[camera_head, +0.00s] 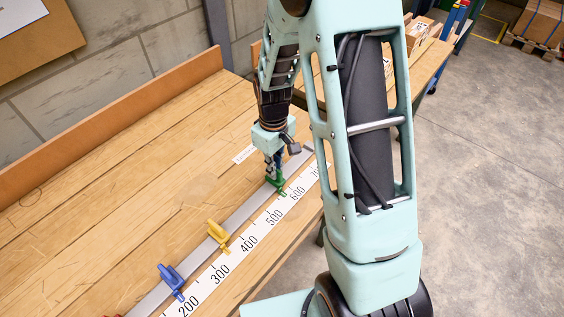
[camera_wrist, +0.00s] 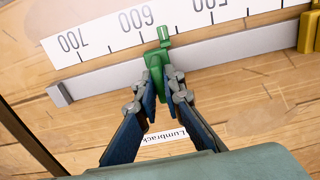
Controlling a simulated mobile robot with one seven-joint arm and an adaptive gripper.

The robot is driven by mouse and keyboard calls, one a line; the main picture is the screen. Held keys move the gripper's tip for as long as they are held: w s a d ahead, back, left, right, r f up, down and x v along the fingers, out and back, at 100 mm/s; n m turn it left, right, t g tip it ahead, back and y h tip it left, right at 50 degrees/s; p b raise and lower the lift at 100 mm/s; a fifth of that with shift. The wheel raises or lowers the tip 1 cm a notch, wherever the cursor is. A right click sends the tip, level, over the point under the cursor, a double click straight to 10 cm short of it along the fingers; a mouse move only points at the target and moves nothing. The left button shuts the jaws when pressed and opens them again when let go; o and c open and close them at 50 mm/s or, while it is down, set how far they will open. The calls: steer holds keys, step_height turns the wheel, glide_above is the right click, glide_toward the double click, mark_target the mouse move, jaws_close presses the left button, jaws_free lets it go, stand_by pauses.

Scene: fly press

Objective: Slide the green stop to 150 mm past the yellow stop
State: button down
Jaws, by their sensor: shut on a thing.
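The green stop (camera_wrist: 157,66) sits on the grey rail (camera_wrist: 220,47), and it also shows in the head view (camera_head: 278,184). Its pointer reaches the scale between the 500 and 600 labels, closer to 600. My gripper (camera_wrist: 163,82) is shut on the green stop, one finger on each side; in the head view my gripper (camera_head: 273,168) comes down from above. The yellow stop (camera_head: 218,233) is lower left along the rail, its pointer between the 300 and 400 labels. In the wrist view the yellow stop (camera_wrist: 309,32) is partly cut off at the right edge.
A blue stop (camera_head: 172,278) sits farther down the rail, near the 200 label. The white number scale (camera_head: 236,250) runs beside the rail. The rail's end block (camera_wrist: 60,94) stands past the green stop, with bare rail between. The wooden bench (camera_head: 110,215) is mostly clear.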

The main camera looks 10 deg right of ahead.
steer(key=s+a, duration=0.1)
steer(key=a, duration=0.1)
steer(key=s+a, duration=0.1)
steer(key=a, duration=0.1)
steer(key=s+a, duration=0.1)
steer(key=s, duration=0.1)
steer(key=shift+a, duration=0.4)
steer(key=c, duration=2)
jaws_free()
steer(key=shift+c, duration=0.2)
step_height(320, 180, up, 12)
